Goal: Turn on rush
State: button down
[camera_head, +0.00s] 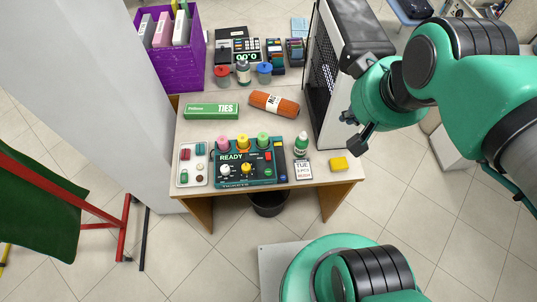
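A dark teal control box (249,178) stands at the front of the table. Its upper face reads "READY". The small print is too small to read, and I cannot tell which control is the rush one. A small card (303,170) right of the box seems to read "TUE" and "RUSH". My gripper (351,131) is above the table's right edge, right of the box and apart from it. Its dark fingers look spread and empty.
A green bottle (301,145) and a yellow block (339,164) are right of the box; a small tray (193,165) is left. A green "TIES" box (211,110) and an orange roll (274,104) lie behind. A tall black-and-white case (325,75) stands beside my gripper.

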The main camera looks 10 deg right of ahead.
jog(key=w+a+f+n+g+y+b, duration=0.1)
jog(key=w+a+f+n, duration=0.3)
jog(key=f, duration=0.5)
jog(key=w+a+f+n+g+y, duration=0.1)
jog(key=w+a+f+n+g, duration=0.2)
jog(key=w+f+n, duration=0.4)
jog(key=w+a+f+n+g+y+b, duration=0.1)
jog(key=w+a+f+n, duration=0.4)
jog(key=f, duration=0.6)
jog(key=shift+w+a+f+n+g+b, duration=0.15)
jog(key=shift+a+n+g+b, duration=0.15)
jog(key=shift+n+g, duration=0.25)
jog(key=shift+f, duration=0.15)
jog(key=b, duration=0.3)
send_over(269, 159)
notch_tip(269, 159, down, 12)
jog(key=shift+a+r, duration=0.1)
jog(key=shift+r, duration=0.15)
jog(key=shift+f, duration=0.9)
jog(key=shift+b, duration=0.35)
